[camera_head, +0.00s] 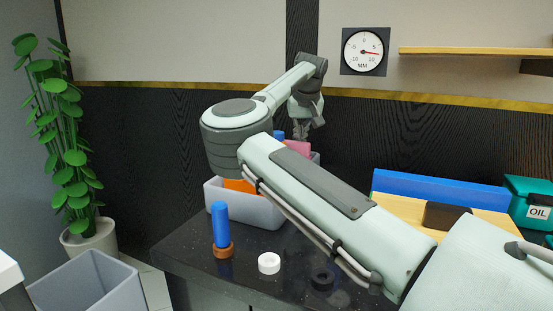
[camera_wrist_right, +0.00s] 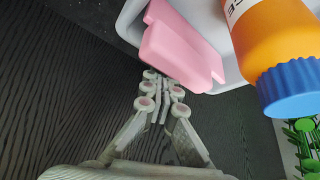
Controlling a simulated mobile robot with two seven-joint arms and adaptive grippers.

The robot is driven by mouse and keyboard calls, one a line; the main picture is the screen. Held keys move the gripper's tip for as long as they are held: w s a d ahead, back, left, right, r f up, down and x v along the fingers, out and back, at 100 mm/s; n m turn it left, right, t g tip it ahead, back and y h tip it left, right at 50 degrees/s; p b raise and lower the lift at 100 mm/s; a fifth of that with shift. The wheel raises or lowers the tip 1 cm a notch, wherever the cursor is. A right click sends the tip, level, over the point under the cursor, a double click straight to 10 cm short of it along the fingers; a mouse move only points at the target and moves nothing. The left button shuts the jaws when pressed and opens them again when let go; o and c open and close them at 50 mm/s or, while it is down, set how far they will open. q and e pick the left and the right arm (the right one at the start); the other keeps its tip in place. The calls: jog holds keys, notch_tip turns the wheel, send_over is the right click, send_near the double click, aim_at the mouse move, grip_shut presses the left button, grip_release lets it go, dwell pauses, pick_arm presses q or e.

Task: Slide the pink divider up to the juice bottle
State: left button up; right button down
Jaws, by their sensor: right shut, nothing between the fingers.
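The pink divider (camera_head: 298,148) stands in the right part of a pale grey bin (camera_head: 268,213), partly hidden by my right arm. The right wrist view shows the divider (camera_wrist_right: 180,50) as a pink slab with a stepped edge. The juice bottle (camera_wrist_right: 272,35), orange with a blue cap and white label, is to its right there, with a strip of bin between them. My right gripper (camera_head: 304,131) is shut and empty at the bin's far side. Its fingertips (camera_wrist_right: 162,78) are close to the divider's edge; I cannot tell if they touch it. My left gripper is out of view.
On the dark counter in front of the bin stand a blue cylinder (camera_head: 220,222) in a brown ring, a white ring (camera_head: 269,263) and a black ring (camera_head: 322,279). A dial gauge (camera_head: 365,51) hangs on the wall. A teal oil box (camera_head: 527,202) is at right.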

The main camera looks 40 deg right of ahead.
aim_at(296, 143)
jog(key=shift+s+a+f+b, duration=0.2)
jog(key=shift+s+a+b, duration=0.25)
jog(key=shift+a, duration=0.3)
jog(key=shift+s+a+f+b, duration=0.25)
jog(key=shift+s+a, duration=0.2)
jog(key=shift+a, duration=0.25)
jog(key=shift+w+d+r+p, duration=0.1)
jog(key=shift+w+d+p, duration=0.1)
jog(key=shift+d+p, duration=0.25)
jog(key=shift+r, duration=0.1)
jog(key=shift+w+r+p, duration=0.15)
jog(key=shift+r+p, duration=0.75)
notch_tip(296, 143, up, 5)
jog(key=p, duration=0.4)
jog(key=shift+r, duration=0.2)
